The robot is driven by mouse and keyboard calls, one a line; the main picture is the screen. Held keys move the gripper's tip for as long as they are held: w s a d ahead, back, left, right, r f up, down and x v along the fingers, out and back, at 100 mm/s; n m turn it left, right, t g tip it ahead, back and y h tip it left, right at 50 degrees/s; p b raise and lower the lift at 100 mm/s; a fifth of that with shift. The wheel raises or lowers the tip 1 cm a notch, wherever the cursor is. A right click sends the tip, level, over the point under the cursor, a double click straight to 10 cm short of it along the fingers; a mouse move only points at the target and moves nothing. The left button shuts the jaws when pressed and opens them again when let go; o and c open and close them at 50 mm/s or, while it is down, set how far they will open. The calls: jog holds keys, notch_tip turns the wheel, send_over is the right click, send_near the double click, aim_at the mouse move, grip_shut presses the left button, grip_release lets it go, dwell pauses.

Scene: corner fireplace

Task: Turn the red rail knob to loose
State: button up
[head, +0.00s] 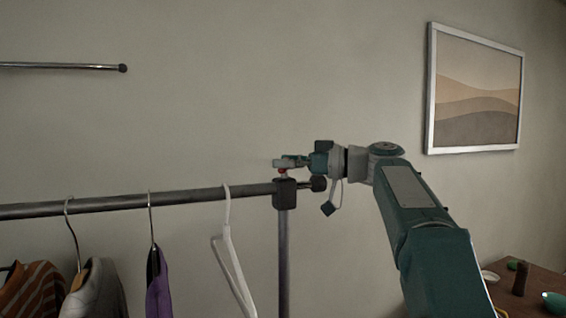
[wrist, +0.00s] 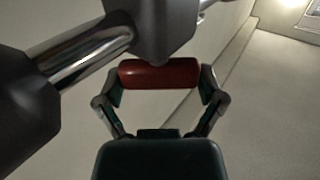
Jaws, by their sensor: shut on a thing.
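The red rail knob (wrist: 158,74) is a short red bar in the wrist view, lying crosswise under the dark rail joint. My gripper (wrist: 160,85) is shut on it, with one finger at each end of the bar. In the head view the red knob (head: 283,171) shows as a small red spot on top of the black joint (head: 285,193), where the clothes rail meets its upright post. My gripper (head: 290,163) reaches it from the right and hides most of it. I cannot read any loose or tight marking.
The clothes rail (head: 120,205) runs left from the joint and carries a white hanger (head: 232,265) and several garments. A short wall rod (head: 60,66) is at upper left. A framed picture (head: 478,92) hangs at right. A wooden table (head: 510,290) with small objects stands at lower right.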

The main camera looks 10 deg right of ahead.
jog(key=shift+n+g+y, duration=0.6)
jog(key=shift+n+g, duration=0.5)
jog(key=shift+g, duration=0.5)
jog(key=shift+n+g, duration=0.4)
jog(key=shift+g, duration=0.2)
jog(key=o, duration=0.8)
jog(key=shift+w+d, duration=0.1)
jog(key=shift+o, duration=0.2)
jog(key=shift+m+t, duration=0.3)
jog(key=shift+t, duration=0.2)
